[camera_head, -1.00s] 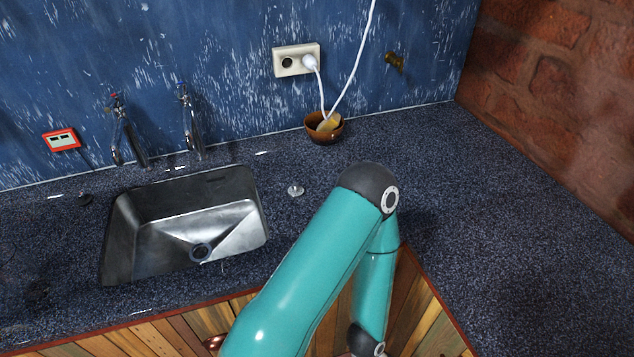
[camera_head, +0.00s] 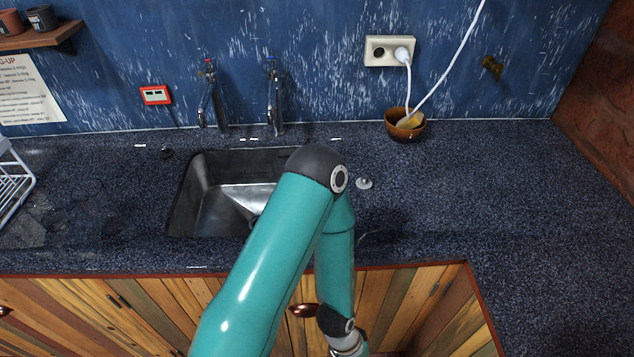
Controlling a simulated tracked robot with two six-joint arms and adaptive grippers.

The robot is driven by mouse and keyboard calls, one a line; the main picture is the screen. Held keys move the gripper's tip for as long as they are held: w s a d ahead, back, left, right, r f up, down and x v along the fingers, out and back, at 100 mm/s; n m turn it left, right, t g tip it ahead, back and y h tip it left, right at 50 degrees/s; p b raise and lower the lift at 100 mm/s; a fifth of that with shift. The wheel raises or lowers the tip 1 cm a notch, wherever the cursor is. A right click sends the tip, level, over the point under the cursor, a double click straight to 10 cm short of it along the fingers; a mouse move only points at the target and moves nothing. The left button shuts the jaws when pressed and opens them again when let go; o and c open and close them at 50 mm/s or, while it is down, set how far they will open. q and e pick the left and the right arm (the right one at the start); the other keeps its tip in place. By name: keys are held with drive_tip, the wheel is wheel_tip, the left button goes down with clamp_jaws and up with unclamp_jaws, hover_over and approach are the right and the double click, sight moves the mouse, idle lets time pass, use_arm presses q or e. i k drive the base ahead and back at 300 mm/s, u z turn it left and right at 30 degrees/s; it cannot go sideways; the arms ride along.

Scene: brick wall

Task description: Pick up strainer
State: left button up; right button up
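A small round metallic piece that looks like the sink strainer (camera_head: 364,183) lies on the dark speckled counter, just right of the sink (camera_head: 190,205). One of my teal arms rises from the bottom, bends in front of the sink and hangs down before the cabinet fronts. Its elbow appears close to the strainer in the picture but does not cover it. The arm hides the right part of the sink and most of its drain. The arm's lower end leaves the picture at the bottom, and neither gripper shows.
Two taps (camera_head: 211,100) stand behind the sink. A brown bowl (camera_head: 405,125) sits at the back, below a socket (camera_head: 390,51) with a white plug and cord. A white dish rack (camera_head: 12,185) stands at the left edge. The counter right of the strainer is clear.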

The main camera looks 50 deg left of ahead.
sight(363, 184)
drive_tip(key=u, duration=0.55)
drive_tip(key=k, duration=0.45)
drive_tip(key=u, duration=0.05)
drive_tip(key=i, duration=0.5)
drive_tip(key=z, duration=0.1)
